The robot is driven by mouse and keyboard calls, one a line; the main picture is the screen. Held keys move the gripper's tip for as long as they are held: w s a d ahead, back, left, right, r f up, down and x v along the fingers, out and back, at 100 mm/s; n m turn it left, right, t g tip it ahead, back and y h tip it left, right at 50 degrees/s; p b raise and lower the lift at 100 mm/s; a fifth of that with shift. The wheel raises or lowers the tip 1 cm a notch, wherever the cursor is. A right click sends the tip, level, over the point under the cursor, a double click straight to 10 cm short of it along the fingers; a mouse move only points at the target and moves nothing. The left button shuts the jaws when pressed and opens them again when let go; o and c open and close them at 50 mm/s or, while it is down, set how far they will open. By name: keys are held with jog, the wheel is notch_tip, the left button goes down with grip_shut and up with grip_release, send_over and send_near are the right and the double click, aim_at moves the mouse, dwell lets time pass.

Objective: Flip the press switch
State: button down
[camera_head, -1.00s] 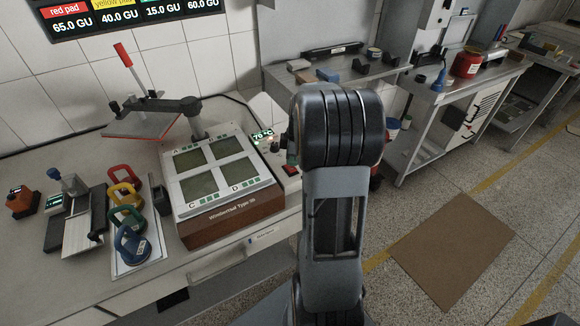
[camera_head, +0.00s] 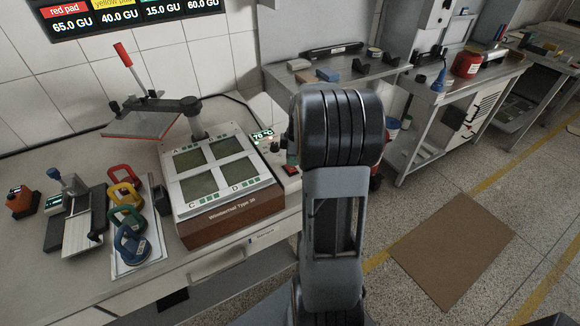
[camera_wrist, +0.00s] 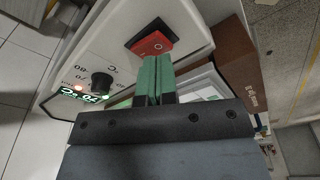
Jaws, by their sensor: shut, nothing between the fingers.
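The press switch is a red rocker in a black frame (camera_wrist: 150,42) on a light control box, at the top middle of the wrist view. In the head view the red switch (camera_head: 292,170) shows small beside my arm. My gripper (camera_wrist: 154,64) has green fingertips, shut together with nothing between them. The tips are just below the switch in the wrist view; I cannot tell whether they touch it. In the head view my gripper is hidden behind my dark arm.
The control box also has a black knob (camera_wrist: 102,82) and a lit display (camera_wrist: 76,93). The press with four grey pads (camera_head: 222,175) stands left of it, its lever plate (camera_head: 145,123) swung aside. Coloured handled weights (camera_head: 130,242) stand at left. A wall is behind.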

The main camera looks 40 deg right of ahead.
aim_at(293, 169)
jog(key=shift+f+b, duration=0.9)
jog(key=shift+f, duration=0.3)
dwell(0.4)
jog(key=shift+r, duration=0.15)
jog(key=shift+r+p, duration=2.45)
jog(key=shift+r, duration=0.95)
